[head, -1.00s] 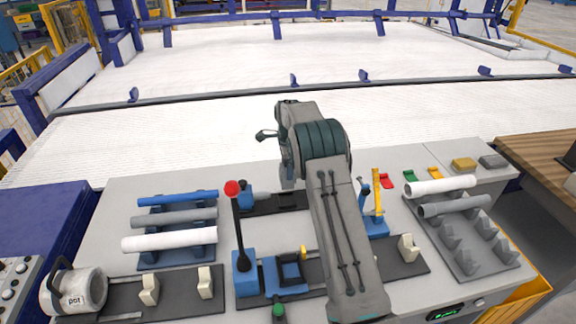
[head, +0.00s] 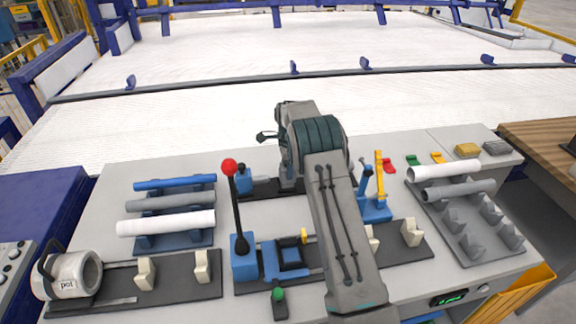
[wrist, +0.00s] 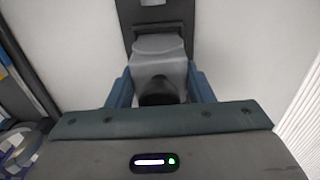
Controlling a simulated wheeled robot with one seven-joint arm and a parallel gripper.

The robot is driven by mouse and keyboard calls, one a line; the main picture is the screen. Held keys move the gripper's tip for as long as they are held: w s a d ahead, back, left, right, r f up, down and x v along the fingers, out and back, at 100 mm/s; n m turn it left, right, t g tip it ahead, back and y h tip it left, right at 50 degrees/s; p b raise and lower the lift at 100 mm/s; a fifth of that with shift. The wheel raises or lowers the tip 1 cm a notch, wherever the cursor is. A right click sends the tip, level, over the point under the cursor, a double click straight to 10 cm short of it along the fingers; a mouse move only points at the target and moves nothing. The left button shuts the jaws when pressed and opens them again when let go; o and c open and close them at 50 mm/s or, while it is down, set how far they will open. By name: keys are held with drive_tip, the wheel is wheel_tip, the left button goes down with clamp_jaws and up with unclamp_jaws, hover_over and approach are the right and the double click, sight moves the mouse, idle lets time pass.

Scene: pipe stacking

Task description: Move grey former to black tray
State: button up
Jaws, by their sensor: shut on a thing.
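The grey former (wrist: 158,62) is a smooth grey block with a dark round part on its near side, seen in the wrist view. My gripper (wrist: 159,88) is shut on it, with a blue finger on each side. A dark strip, apparently the black tray (wrist: 127,28), shows behind the former. In the head view the black tray (head: 262,188) lies at the back middle of the bench, partly hidden by my arm. The former is mostly hidden there. I cannot tell whether it touches the tray.
A lever with a red ball (head: 229,168) stands left of my arm. A blue clamp (head: 288,258) is in front. Racks with a white pipe (head: 165,224) at left and a grey pipe (head: 458,190) at right flank the arm. A yellow upright (head: 379,170) stands close right.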

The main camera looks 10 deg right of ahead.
drive_tip(key=shift+f, duration=0.1)
drive_tip(key=o, duration=1.4)
wheel_tip(320, 180, up, 13)
drive_tip(key=shift+f+b, duration=0.1)
drive_tip(key=shift+b, duration=0.65)
drive_tip(key=s+r+n+t, duration=0.1)
drive_tip(key=s+r+n, duration=0.4)
drive_tip(key=s, duration=0.4)
drive_tip(key=s+r+n+t, duration=0.1)
drive_tip(key=s+r+n, duration=0.2)
drive_tip(key=s+r, duration=0.6)
drive_tip(key=s+f+n, duration=0.2)
drive_tip(key=s+n, duration=0.1)
drive_tip(key=s, duration=0.5)
drive_tip(key=s+f+n, duration=0.3)
drive_tip(key=s, duration=0.6)
drive_tip(key=s+f+n+t, duration=0.1)
drive_tip(key=s+n, duration=0.3)
drive_tip(key=s, duration=0.5)
drive_tip(key=shift+s+f, duration=0.2)
drive_tip(key=shift+f, duration=0.6)
